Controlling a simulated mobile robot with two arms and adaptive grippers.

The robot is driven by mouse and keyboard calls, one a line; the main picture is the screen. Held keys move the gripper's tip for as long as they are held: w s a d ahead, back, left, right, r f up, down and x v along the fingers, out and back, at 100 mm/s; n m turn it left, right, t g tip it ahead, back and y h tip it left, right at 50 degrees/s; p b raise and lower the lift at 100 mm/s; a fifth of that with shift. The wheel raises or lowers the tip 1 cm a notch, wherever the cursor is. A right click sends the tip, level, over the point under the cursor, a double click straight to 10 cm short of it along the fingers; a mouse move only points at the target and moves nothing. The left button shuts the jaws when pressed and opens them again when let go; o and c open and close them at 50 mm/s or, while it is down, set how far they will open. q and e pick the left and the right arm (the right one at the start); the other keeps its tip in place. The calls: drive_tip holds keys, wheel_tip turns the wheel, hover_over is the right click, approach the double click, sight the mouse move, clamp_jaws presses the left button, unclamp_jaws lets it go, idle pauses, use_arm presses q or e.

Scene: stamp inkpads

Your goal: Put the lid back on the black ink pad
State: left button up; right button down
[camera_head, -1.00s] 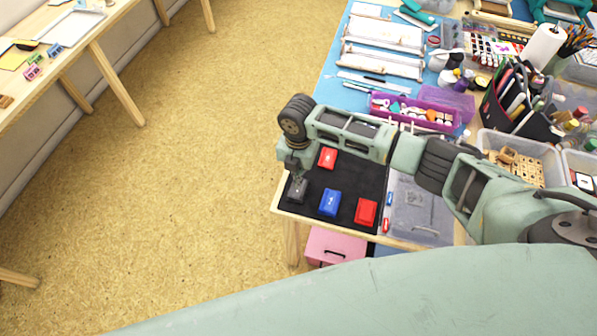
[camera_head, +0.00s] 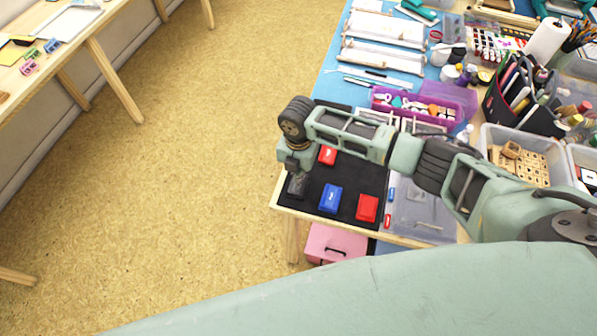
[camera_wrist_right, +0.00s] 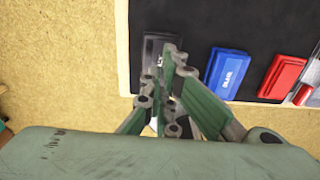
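The black ink pad (camera_head: 296,187) sits at the left front corner of the black mat (camera_head: 345,172). In the right wrist view the black ink pad (camera_wrist_right: 155,45) shows a dark top with pale lettering, partly hidden behind the fingers. My right gripper (camera_head: 297,174) is directly over it in the head view. In the right wrist view the right gripper's fingers (camera_wrist_right: 175,60) are close together, tips at the pad's right part. I see nothing clearly held between them. Whether the tips touch the pad is unclear. My left gripper is not in view.
A blue ink pad (camera_head: 330,198) and a red one (camera_head: 367,208) stand to the right on the mat. A clear plastic box (camera_head: 425,215) is farther right. The table edge is close to the black pad.

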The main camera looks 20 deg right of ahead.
drive_tip(key=shift+f+b, duration=1.1)
drive_tip(key=shift+f, duration=0.5)
drive_tip(key=shift+r, duration=0.15)
drive_tip(key=shift+r+p, duration=3.35)
drive_tip(key=shift+r, duration=0.1)
drive_tip(key=shift+f, duration=0.1)
